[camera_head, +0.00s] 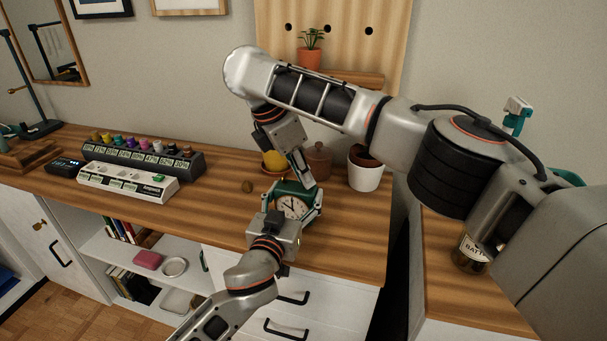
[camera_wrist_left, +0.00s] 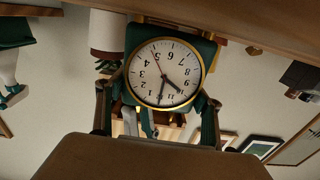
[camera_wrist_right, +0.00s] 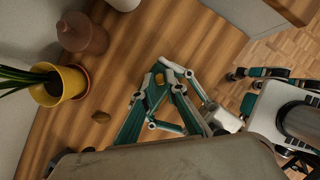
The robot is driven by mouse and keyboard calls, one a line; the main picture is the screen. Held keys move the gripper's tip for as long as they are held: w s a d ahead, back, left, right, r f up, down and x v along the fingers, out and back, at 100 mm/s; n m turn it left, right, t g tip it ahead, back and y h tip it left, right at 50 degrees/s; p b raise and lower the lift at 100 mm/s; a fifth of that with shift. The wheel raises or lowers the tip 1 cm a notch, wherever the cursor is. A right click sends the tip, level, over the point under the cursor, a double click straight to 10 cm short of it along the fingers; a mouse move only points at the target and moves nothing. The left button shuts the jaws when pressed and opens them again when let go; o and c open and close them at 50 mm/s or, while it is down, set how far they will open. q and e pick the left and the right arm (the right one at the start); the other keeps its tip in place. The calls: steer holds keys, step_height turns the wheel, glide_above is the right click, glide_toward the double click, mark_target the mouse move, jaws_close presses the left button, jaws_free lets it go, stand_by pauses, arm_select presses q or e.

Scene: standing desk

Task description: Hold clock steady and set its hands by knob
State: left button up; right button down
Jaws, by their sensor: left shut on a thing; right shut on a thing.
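A green clock (camera_head: 291,208) with a white face and gold rim is on the wooden desk near its front edge. My left gripper (camera_head: 291,203) reaches in from the front, its fingers on either side of the clock. The left wrist view shows the clock face (camera_wrist_left: 163,74) upside down between the fingers, with dark hands and a thin red hand. My right gripper (camera_head: 307,183) comes down from above behind the clock. In the right wrist view its fingertips (camera_wrist_right: 158,92) close together at a small gold knob (camera_wrist_right: 159,78); the exact contact is partly hidden.
Behind the clock stand a yellow pot (camera_head: 274,163), a lidded brown pot (camera_head: 318,161) and a white pot (camera_head: 365,175). A small brown object (camera_head: 247,186) lies left. Desk between strip and clock is mostly clear.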

stand_by(0.3)
steer(key=c, duration=2)
jaws_free()
steer(key=shift+c, duration=0.2)
